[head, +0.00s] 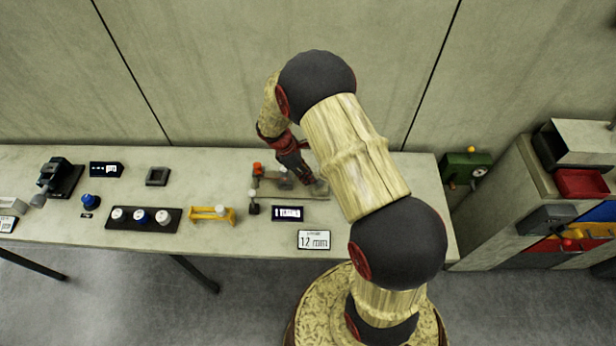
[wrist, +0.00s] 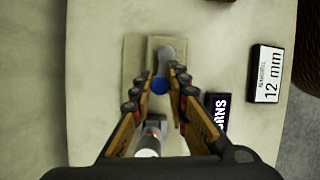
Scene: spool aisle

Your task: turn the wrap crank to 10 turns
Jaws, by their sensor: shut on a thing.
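The wrap crank stands on a pale base board (head: 290,192) near the right end of the bench, largely covered by my arm and gripper in the head view. My gripper (head: 297,172) reaches down over it. In the wrist view, my gripper (wrist: 161,78) has its fingers closed in on either side of a blue round knob (wrist: 160,86), apparently the crank's handle. A grey rounded piece (wrist: 167,53) lies just beyond it. A dark turns display (head: 288,213) stands in front of the board; its number is not readable, and the wrist view shows only its last letters (wrist: 217,110).
A "12 mm" card (head: 314,240) stands at the bench's front edge. An orange-topped post (head: 257,169) and a dark knob (head: 253,208) are at the board's left. A yellow bracket (head: 212,215) and a dark tray of spools (head: 143,218) stand further left. A wall rises behind.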

